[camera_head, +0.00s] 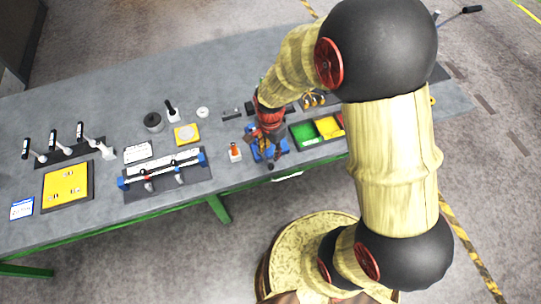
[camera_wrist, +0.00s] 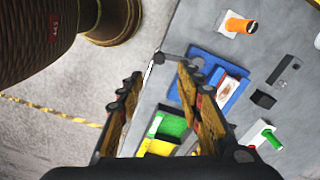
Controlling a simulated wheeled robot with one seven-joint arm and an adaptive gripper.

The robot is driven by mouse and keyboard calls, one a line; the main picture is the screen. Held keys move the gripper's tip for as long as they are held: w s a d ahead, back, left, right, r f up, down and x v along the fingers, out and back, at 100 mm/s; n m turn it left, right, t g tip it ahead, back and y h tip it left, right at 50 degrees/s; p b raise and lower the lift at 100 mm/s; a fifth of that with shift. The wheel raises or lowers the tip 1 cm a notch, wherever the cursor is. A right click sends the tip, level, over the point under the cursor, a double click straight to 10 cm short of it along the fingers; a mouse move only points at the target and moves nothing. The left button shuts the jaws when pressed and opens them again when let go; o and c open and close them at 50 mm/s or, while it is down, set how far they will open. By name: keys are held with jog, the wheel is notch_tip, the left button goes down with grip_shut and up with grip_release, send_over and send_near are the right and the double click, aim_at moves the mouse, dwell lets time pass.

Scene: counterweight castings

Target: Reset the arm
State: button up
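My arm reaches across the right side of the head view and down over the workbench (camera_head: 225,185). My gripper (camera_head: 268,150) points down above a blue tray, which it partly hides. In the wrist view, the two fingers of my gripper (camera_wrist: 158,75) stand apart with nothing between them. The grey bench top and its edge show beyond them. The blue tray (camera_wrist: 228,86) with a red and white insert lies just right of the right finger. Whether the fingertips touch anything below cannot be told.
Green (camera_head: 303,133) and yellow (camera_head: 327,127) bins sit right of my gripper. An orange-topped white holder (camera_head: 235,152) stands close on its left. Farther left are a rail fixture (camera_head: 163,171), a dark round casting (camera_head: 154,122) and a yellow plate (camera_head: 66,186). Bare bench lies between them.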

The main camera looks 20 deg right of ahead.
jog(key=shift+r, duration=0.65)
jog(key=s+d+r+n+t+b, duration=0.2)
jog(key=s+r+n+t+b, duration=0.3)
jog(key=s+r+n+b, duration=0.5)
jog(key=s+n+b, duration=0.3)
jog(key=b, duration=0.5)
jog(key=shift+s+d+r+t, duration=0.3)
jog(key=shift+r, duration=0.1)
